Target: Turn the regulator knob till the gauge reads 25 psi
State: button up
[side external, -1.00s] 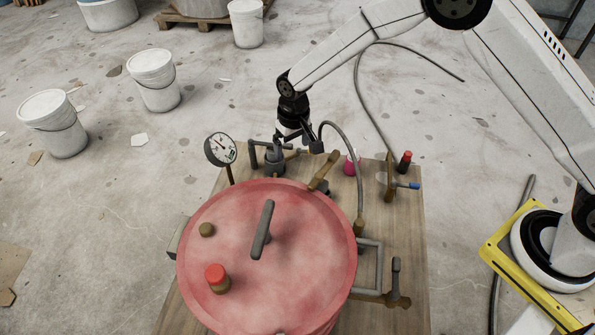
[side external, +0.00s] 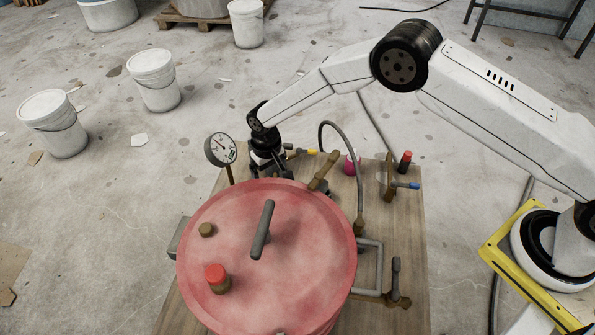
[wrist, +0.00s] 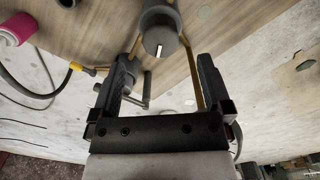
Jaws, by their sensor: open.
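The regulator knob (wrist: 160,36) is a grey cylinder with a white mark on its end face, at the top middle of the wrist view. My gripper (wrist: 168,66) is open; its two black fingers lie left and right of the knob's line, with the knob just beyond the tips. I cannot tell if they touch it. In the side view my gripper (side external: 270,176) is low behind the red pot (side external: 320,215) and hides the knob. The round white pressure gauge (side external: 221,149) stands left of my gripper; its dark needle points up-left, but the reading is too small to tell.
The pot's lid carries a grey handle (side external: 262,230) and a red-capped fitting (side external: 216,278). A grey hose (side external: 347,150) arches right of my gripper. Brass valves (side external: 390,182) stand farther right on the wooden board (side external: 410,245). White buckets (side external: 153,80) stand clear on the floor.

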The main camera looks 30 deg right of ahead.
jog(key=shift+f, duration=3.55)
jog(key=c, duration=1.3)
